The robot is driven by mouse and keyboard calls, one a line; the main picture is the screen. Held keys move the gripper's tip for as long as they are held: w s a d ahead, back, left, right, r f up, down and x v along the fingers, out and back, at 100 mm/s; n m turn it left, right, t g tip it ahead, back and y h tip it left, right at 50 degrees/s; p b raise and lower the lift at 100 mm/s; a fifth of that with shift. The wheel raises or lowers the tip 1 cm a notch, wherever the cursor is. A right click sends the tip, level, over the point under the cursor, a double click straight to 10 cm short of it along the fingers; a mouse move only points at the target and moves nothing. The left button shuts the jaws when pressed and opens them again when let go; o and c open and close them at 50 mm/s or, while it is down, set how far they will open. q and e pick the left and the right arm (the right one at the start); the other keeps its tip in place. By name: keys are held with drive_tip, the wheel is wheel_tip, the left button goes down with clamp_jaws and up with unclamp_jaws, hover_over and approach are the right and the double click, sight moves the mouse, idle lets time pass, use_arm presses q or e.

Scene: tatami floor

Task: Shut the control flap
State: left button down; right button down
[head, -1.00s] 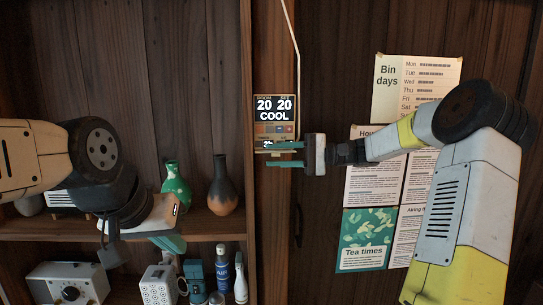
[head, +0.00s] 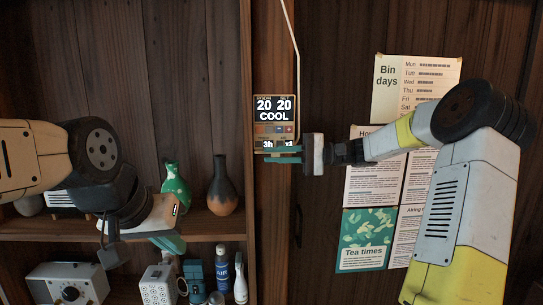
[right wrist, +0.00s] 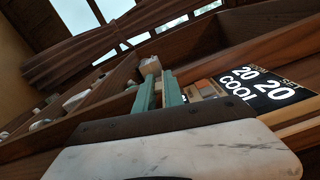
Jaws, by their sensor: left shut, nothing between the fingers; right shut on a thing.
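The wall control panel (head: 274,110) is on a wooden post and reads 20, 20 and COOL; it also shows in the right wrist view (right wrist: 262,88). My right gripper (head: 283,154) reaches in from the right across the panel's lower edge. Its teal fingers are close together, shut on a thin part there that looks like the control flap. The fingers hide most of that part, so its angle cannot be told. In the right wrist view the right fingers (right wrist: 159,92) point at the area beside the display. My left gripper (head: 170,243) is shut and empty by the shelves.
A green vase (head: 175,184) and a dark vase (head: 222,187) stand on the upper shelf, close to my left gripper. A white radio (head: 67,284), a blue bottle (head: 222,270) and other items stand below. Posters (head: 415,88) hang right of the panel. A pale cord runs up from the panel.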

drive_tip(key=shift+m, duration=0.3)
drive_tip(key=m, duration=0.1)
drive_tip(key=r+m, duration=0.1)
drive_tip(key=m, duration=0.1)
drive_tip(key=shift+w, duration=0.1)
drive_tip(key=shift+w+r+m, duration=0.1)
drive_tip(key=shift+r+m, duration=0.15)
drive_tip(key=shift+m, duration=0.6)
drive_tip(key=shift+w+r+m, duration=0.1)
drive_tip(key=shift+r+m, duration=0.1)
drive_tip(key=shift+m, duration=0.65)
drive_tip(key=c, duration=1.5)
unclamp_jaws()
drive_tip(key=shift+r, duration=0.1)
drive_tip(key=d, duration=0.8)
drive_tip(key=shift+o, duration=0.2)
